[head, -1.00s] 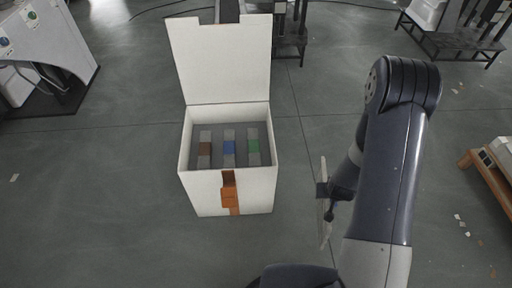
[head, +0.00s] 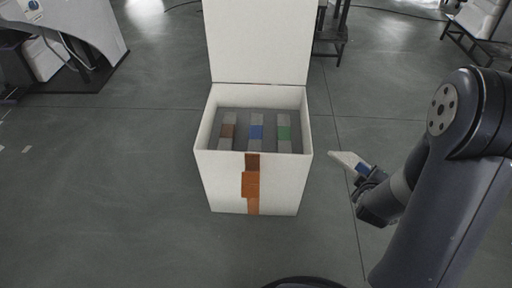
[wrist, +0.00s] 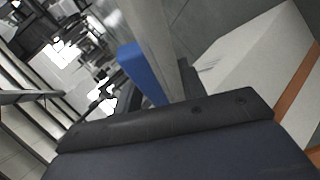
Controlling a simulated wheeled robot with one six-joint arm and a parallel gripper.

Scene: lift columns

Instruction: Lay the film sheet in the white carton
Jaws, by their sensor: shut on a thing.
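The white carton (head: 228,182) stands on the floor in the middle of the head view, its lid (head: 260,40) upright at the back. Inside lie several grey pieces with a brown (head: 228,131), a blue (head: 256,132) and a green (head: 284,133) band. My gripper (head: 362,170) is right of the carton, apart from it, and shut on the pale, thin film sheet (head: 345,159). The sheet is tilted, its free end towards the carton. In the wrist view the film sheet (wrist: 157,35) rises beside a blue piece (wrist: 138,70), and the carton (wrist: 255,65) is at right.
An orange strip (head: 250,184) runs down the carton's front. Dark stands (head: 330,40) are behind it, and a white and black machine (head: 75,50) is at the far left. The grey floor around the carton is clear.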

